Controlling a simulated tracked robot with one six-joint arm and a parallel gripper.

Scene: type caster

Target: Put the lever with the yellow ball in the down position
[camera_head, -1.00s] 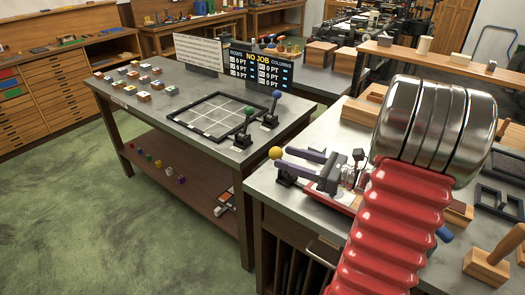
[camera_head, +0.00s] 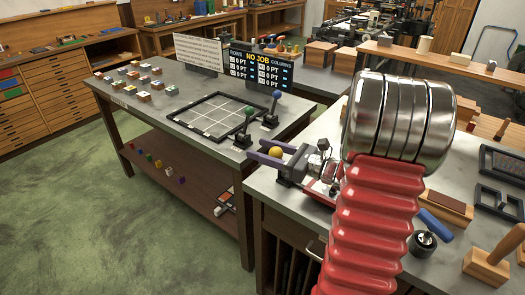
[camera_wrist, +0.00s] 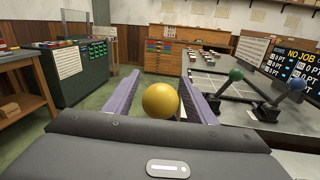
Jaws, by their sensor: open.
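My gripper (camera_head: 266,152) is open around the ball, with a finger on each side. In the wrist view the right finger is close to the ball and a wider gap shows at the left; I cannot tell whether either touches. The lever's shaft and base are hidden by my gripper in both views.
Levers with a green ball (camera_head: 249,111) and a blue ball (camera_head: 277,94) stand close by on the left bench (camera_head: 190,92), beside a black frame (camera_head: 181,113). A blue-handled tool (camera_head: 436,225) and wooden blocks lie on the right-hand bench.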

